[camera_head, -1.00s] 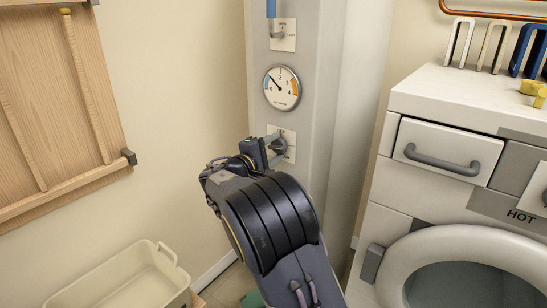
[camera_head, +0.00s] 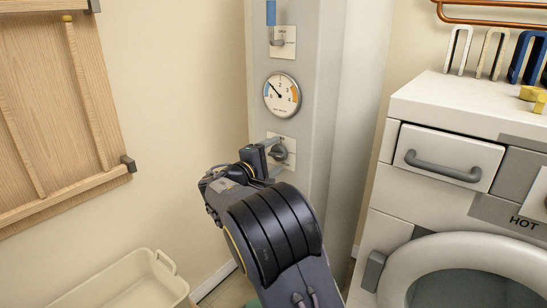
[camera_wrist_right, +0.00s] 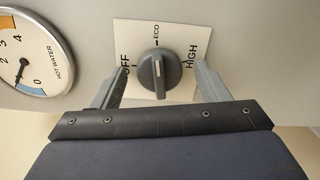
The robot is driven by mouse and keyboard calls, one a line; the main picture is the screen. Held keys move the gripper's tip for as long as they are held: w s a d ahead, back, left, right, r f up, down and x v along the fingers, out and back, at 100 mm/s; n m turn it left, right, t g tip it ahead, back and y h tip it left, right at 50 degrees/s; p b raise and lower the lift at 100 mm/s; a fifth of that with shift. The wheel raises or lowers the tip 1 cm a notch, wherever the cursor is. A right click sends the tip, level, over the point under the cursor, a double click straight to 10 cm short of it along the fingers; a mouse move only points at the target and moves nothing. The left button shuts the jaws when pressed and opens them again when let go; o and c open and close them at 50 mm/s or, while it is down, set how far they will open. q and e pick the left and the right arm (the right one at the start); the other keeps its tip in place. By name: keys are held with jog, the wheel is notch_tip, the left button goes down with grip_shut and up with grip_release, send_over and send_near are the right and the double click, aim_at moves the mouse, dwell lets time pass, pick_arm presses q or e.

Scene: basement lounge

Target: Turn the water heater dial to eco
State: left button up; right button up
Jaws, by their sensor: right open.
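The water heater dial (camera_head: 279,152) is a dark grey round knob on a white plate, on the tall grey heater column. In the right wrist view the dial (camera_wrist_right: 158,72) sits on the plate (camera_wrist_right: 186,40) marked OFF at left, ECO at top and HIGH at right. A pale line runs along the knob's raised grip; I cannot tell for sure which mark it points to. My right gripper (camera_head: 274,158) is open, its fingers on either side of the dial with gaps between them and the knob. My left gripper is not in view.
A round hot water gauge (camera_head: 282,95) and a second plate with a lever (camera_head: 281,42) are above the dial. A white washer-like cabinet (camera_head: 445,98) stands at right. A cream bin (camera_head: 125,283) is at lower left, below a wooden rack (camera_head: 60,110).

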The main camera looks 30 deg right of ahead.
jog(key=shift+a, duration=0.1)
jog(key=p+v, duration=0.1)
jog(key=v, duration=0.6)
jog(key=shift+s+a, duration=0.15)
jog(key=shift+a, duration=0.15)
jog(key=s+d+f+m+g+y, duration=0.25)
jog(key=s+f+y, duration=0.25)
jog(key=s+f, duration=0.25)
jog(key=s+d+f+m+g+y, duration=0.2)
jog(key=s+d+f+g+y, duration=0.25)
jog(key=s, duration=0.45)
jog(key=s+a+m+t+y, duration=0.5)
jog(key=s+a+y, duration=0.6)
jog(key=s+a, duration=0.65)
notch_tip(320, 180, up, 23)
jog(key=n+p, duration=0.1)
jog(key=p, duration=2.3)
jog(key=shift+s+d+t+p, duration=0.35)
jog(key=shift+d+t, duration=0.05)
